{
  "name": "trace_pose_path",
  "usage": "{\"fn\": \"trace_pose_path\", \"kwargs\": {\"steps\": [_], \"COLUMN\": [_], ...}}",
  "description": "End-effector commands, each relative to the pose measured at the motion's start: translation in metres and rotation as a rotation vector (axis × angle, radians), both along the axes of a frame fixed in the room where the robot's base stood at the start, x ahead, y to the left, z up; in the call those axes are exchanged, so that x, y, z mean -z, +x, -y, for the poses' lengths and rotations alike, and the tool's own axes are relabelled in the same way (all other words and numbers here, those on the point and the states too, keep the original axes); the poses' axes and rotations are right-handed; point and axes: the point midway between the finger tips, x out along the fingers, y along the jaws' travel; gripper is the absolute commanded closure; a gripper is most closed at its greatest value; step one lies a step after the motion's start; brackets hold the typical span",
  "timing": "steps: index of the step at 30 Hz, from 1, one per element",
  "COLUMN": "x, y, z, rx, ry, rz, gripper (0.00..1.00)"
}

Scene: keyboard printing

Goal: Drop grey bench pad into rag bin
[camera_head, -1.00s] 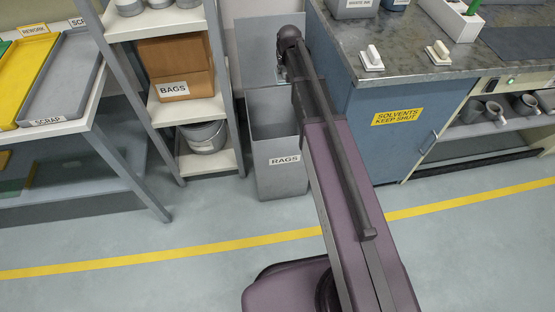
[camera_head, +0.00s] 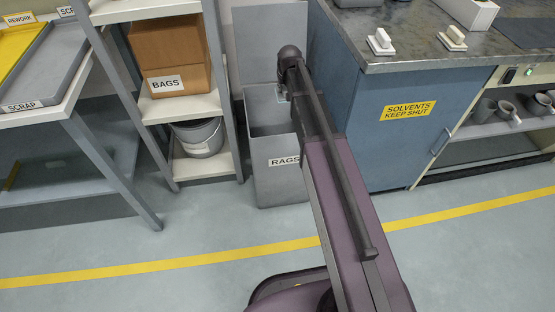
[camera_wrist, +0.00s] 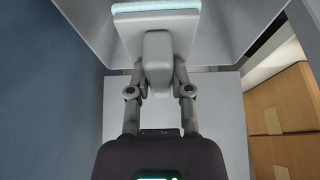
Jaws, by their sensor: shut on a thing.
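The grey bench pad (camera_wrist: 128,35) has a flat plate with a pale blue edge and a block-like handle (camera_wrist: 157,58). My gripper (camera_wrist: 158,88) is shut on this handle in the wrist view. The grey rag bin (camera_head: 277,180), labelled RAGS, stands on the floor with its top open and a panel upright behind it. In the head view my gripper (camera_head: 284,92) is over the bin's opening, mostly hidden by my arm. The pad is hardly visible there. Its exact height over the rim cannot be told.
A blue solvents cabinet (camera_head: 375,135) stands close on the bin's right. A shelf rack with a BAGS carton (camera_head: 172,60) and a bucket (camera_head: 199,138) stands on its left. Two white-handled pads (camera_head: 381,41) (camera_head: 453,38) lie on the bench top. The floor in front is clear.

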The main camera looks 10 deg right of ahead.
Motion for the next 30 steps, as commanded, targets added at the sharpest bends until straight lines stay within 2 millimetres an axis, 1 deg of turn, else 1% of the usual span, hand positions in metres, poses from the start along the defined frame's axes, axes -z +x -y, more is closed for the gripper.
{"fn": "trace_pose_path", "kwargs": {"steps": [10,16,23,30], "x": [0.0,0.005,0.019,0.038], "y": [0.0,0.0,0.0,0.0], "z": [0.0,0.001,0.001,0.001], "rx": [0.001,0.001,0.001,0.001], "ry": [0.0,0.0,0.0,-0.001], "rz": [0.0,0.0,0.0,0.0], "gripper": [1.0,1.0,1.0,1.0]}}
